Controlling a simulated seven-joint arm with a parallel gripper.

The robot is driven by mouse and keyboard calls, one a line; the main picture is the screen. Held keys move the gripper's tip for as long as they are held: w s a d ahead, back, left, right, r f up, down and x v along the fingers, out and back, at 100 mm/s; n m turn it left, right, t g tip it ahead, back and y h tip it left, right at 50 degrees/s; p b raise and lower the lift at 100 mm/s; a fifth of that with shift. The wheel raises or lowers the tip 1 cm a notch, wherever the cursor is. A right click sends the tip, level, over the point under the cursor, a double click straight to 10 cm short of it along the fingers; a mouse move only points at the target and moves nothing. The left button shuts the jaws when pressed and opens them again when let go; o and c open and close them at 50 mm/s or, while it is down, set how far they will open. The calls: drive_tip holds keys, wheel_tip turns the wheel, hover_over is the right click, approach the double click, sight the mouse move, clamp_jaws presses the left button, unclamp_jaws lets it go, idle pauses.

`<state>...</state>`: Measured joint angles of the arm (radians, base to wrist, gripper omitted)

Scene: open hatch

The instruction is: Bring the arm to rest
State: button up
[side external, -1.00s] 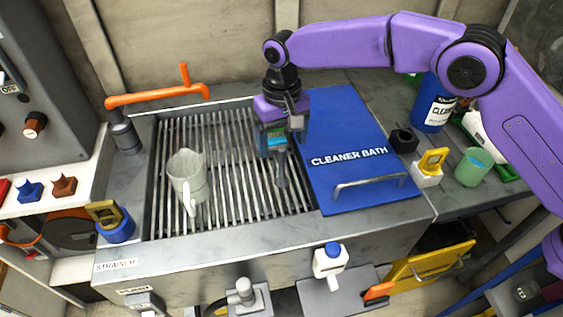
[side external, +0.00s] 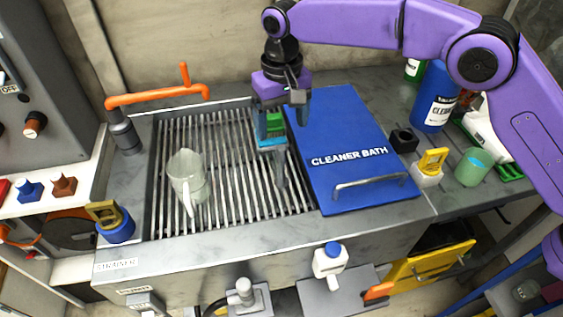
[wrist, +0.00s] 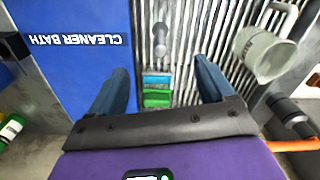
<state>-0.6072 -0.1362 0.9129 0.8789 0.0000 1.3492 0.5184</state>
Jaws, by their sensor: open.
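My gripper (side external: 284,108) is above the right part of the metal grating (side external: 225,185), pointing down beside the blue cleaner bath lid. In the wrist view its two fingers (wrist: 159,76) are spread apart with nothing held between them. A small teal and green block (side external: 270,132) stands at the grating below the gripper. In the wrist view the block (wrist: 157,90) shows in the gap between the fingers, apart from both. A grey upright piece (side external: 281,168) is just in front of the block; I cannot tell if they are joined.
A translucent mug (side external: 187,178) stands on the grating's left. An orange tap (side external: 160,96) reaches over the back left. The blue lid (side external: 350,140) with its handle lies flat to the right. A blue cleaner bottle (side external: 433,100) and green cup (side external: 473,167) stand farther right.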

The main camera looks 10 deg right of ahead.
drive_tip(key=shift+d+r, duration=0.1)
drive_tip(key=shift+r, duration=0.05)
idle(0.5)
drive_tip(key=s+d+r+n, duration=0.1)
drive_tip(key=s+d+n, duration=0.4)
drive_tip(key=s+d, duration=1.1)
drive_tip(key=s+d+r+n, duration=0.1)
drive_tip(key=s+d+n, duration=0.4)
drive_tip(key=s+d, duration=1.1)
drive_tip(key=d, duration=0.5)
drive_tip(key=shift+s, duration=0.3)
drive_tip(key=shift+r, duration=0.15)
